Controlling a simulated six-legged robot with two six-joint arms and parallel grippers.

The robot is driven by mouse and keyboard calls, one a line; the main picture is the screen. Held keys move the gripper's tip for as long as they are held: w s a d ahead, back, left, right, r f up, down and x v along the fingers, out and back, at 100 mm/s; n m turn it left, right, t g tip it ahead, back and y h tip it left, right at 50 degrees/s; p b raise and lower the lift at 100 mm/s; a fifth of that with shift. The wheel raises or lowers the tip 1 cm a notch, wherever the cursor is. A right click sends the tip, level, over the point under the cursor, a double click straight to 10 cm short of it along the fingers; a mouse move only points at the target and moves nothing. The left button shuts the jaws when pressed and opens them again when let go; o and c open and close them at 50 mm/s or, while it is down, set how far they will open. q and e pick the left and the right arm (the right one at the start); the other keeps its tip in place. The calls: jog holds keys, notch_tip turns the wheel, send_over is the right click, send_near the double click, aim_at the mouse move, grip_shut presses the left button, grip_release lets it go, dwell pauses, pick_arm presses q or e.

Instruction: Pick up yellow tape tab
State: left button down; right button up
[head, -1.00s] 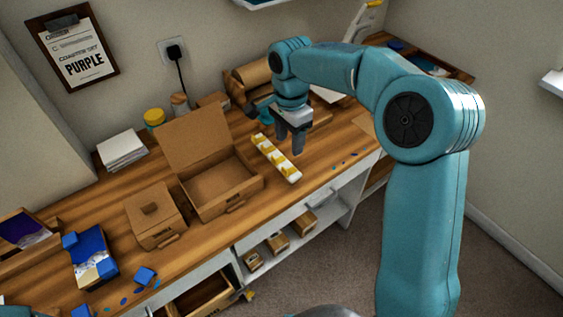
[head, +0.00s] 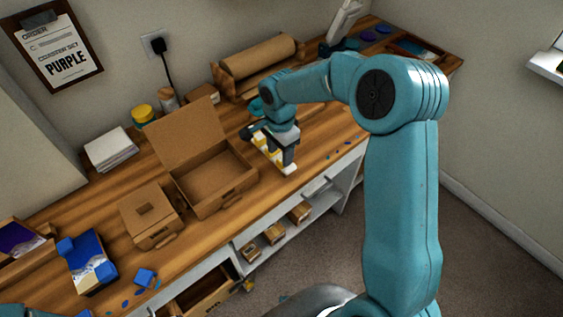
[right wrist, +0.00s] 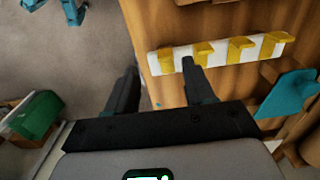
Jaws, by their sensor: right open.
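A white strip (right wrist: 219,55) with several yellow tape tabs lies on the wooden workbench. In the right wrist view its leftmost yellow tape tab (right wrist: 166,61) sits just beyond the gap between my fingers. In the head view the strip (head: 290,169) is partly hidden behind my right gripper (head: 282,155). My right gripper, also in the right wrist view (right wrist: 158,68), is open and empty. One fingertip is near the strip's edge, beside the leftmost tab; I cannot tell whether it touches.
An open cardboard box (head: 212,180) stands left of the strip, with a closed box (head: 151,217) beside it. A paper roll (head: 259,57) stands behind. Blue pieces (head: 145,278) lie at the front left. The bench's front edge is close to the strip.

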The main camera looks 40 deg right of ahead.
jog(key=f, duration=0.2)
jog(key=f+p, duration=0.1)
jog(key=f, duration=0.1)
jog(key=shift+w+d, duration=0.15)
jog(key=shift+w, duration=0.25)
jog(key=shift+s+f, duration=0.1)
jog(key=shift+f, duration=0.4)
jog(key=c, duration=0.9)
jog(key=shift+r, duration=0.15)
